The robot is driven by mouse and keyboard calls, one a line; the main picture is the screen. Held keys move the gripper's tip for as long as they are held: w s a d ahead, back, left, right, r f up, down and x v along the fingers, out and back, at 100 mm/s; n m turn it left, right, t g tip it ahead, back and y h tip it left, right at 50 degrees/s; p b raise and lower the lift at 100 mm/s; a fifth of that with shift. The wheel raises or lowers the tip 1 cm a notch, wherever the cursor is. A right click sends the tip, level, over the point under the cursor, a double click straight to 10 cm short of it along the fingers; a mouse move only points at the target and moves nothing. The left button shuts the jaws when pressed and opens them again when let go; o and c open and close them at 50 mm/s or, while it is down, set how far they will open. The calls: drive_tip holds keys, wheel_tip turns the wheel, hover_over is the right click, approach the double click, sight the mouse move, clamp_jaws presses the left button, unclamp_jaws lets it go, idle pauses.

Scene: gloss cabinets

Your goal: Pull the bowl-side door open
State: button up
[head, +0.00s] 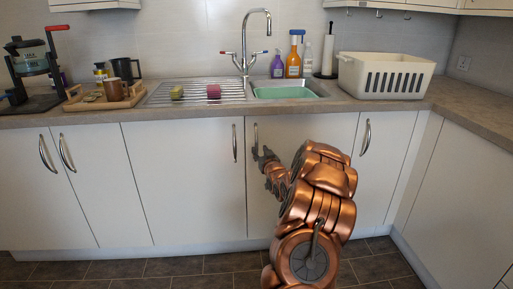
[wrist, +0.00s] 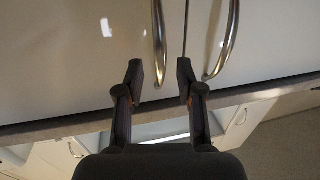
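The bowl-side door (head: 290,135) is a white cabinet door under the sink bowl and looks shut. Its curved metal handle (head: 255,134) is upright near the door's left edge. My gripper (head: 262,156) is at this handle's lower part in the head view. In the wrist view, my gripper (wrist: 160,75) is open, with one dark finger on each side of the end of a handle (wrist: 158,45). A second handle (wrist: 225,40) lies outside the right finger. I cannot tell whether either finger touches metal. My arm hides much of the bowl-side door's right part.
The drainer-side door (head: 185,180) adjoins on the left, its handle (head: 235,143) close by. Another door handle (head: 366,137) is to the right. The worktop (head: 440,105) overhangs the doors. A side cabinet (head: 460,200) bounds the right. Tiled floor (head: 180,267) is clear at left.

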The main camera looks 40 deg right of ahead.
drive_tip(key=shift+x, duration=2.65)
drive_tip(key=shift+r, duration=0.1)
clamp_jaws()
